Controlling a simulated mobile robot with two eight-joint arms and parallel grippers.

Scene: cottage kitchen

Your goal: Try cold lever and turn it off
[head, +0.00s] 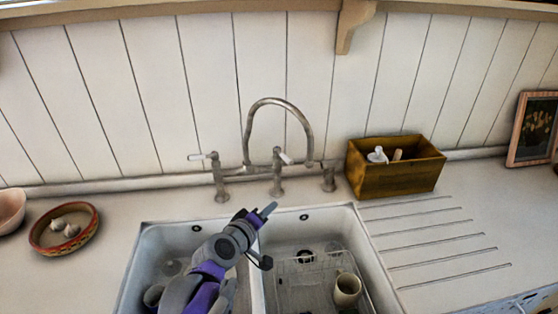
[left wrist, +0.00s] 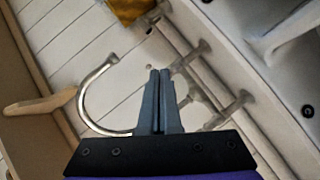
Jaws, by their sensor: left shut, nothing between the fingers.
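A metal bridge tap (head: 277,103) with a tall curved spout stands behind the sink. It has a left lever (head: 203,157) and a right lever (head: 285,157), both with white handles; no hot or cold mark is readable. The left lever points left, and the right lever tilts toward the upper left. My left gripper (head: 270,209) is shut and empty, over the sink in front of the right lever's post, apart from it as far as I can tell. In the left wrist view the shut fingers (left wrist: 160,74) appear beside the spout (left wrist: 86,92). My right gripper is out of view.
The double sink (head: 362,245) holds a wire rack (head: 289,275) and a cream mug (head: 347,289). A wooden box (head: 398,179) stands right of the tap, beside a short metal fitting (head: 328,180). A bowl (head: 42,246) with garlic sits left. The ridged drainer (head: 440,235) is clear.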

